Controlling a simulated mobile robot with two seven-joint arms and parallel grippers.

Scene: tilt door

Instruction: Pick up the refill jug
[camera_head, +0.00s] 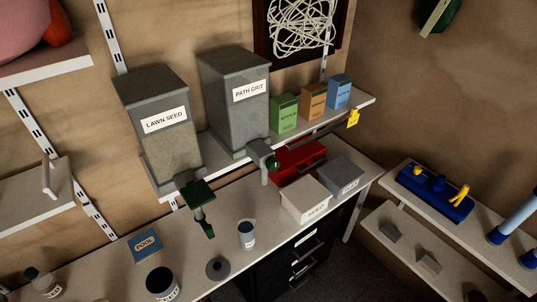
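A small grey jug-like container (247,236) with a pale label stands upright on the workbench, right of the lawn seed spout. A wider pot (161,288) with a dark round opening and a pale label stands at the front, partly cut off by the picture's bottom edge. The labels are too small to read, so I cannot tell for sure which is the refill jug. Neither of my grippers is in view, and nothing touches either container.
Lawn seed (165,150) and path grit (236,110) dispensers stand on the shelf above, spouts overhanging the bench. Two bins (305,200) and a red case (299,158) occupy the right end.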

